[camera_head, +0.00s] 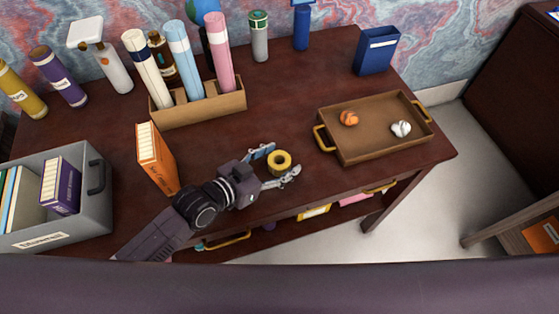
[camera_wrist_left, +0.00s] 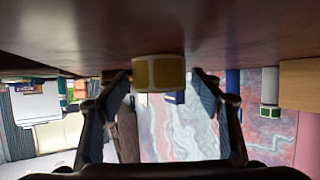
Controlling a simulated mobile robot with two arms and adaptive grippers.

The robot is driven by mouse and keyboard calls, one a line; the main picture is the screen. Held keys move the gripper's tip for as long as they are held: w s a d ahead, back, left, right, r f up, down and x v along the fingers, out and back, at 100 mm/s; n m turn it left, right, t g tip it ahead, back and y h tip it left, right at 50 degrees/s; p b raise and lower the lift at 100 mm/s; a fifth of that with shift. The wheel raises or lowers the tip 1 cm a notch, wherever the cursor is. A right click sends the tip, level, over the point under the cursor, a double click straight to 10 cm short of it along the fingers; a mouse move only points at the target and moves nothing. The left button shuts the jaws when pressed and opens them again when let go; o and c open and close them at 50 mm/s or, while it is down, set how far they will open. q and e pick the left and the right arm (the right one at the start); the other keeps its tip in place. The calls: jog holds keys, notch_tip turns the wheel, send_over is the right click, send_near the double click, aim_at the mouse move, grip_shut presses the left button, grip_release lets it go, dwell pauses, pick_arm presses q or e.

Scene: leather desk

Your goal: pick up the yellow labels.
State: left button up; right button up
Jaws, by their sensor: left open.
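The yellow labels (camera_head: 279,162) are a short yellow roll with a dark hole in its middle, resting on the dark red desk (camera_head: 292,112). In the left wrist view the roll (camera_wrist_left: 158,72) shows at the middle, between the two fingers, with the desktop upside down above it. My left gripper (camera_head: 282,159) is open around the roll, one finger on each side. In the left wrist view a gap shows beside the roll on both sides, wider on the right. My right gripper is not in view.
An orange book (camera_head: 155,160) stands left of my left arm. A brown tray (camera_head: 360,149) with an orange and a white crumpled ball lies to the right. A wooden holder (camera_head: 215,106) with rolled tubes stands behind. A grey bin (camera_head: 96,212) of books is at left.

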pick_arm(q)
jog(key=c, duration=1.2)
jog(key=shift+r, duration=0.15)
jog(key=shift+c, duration=0.2)
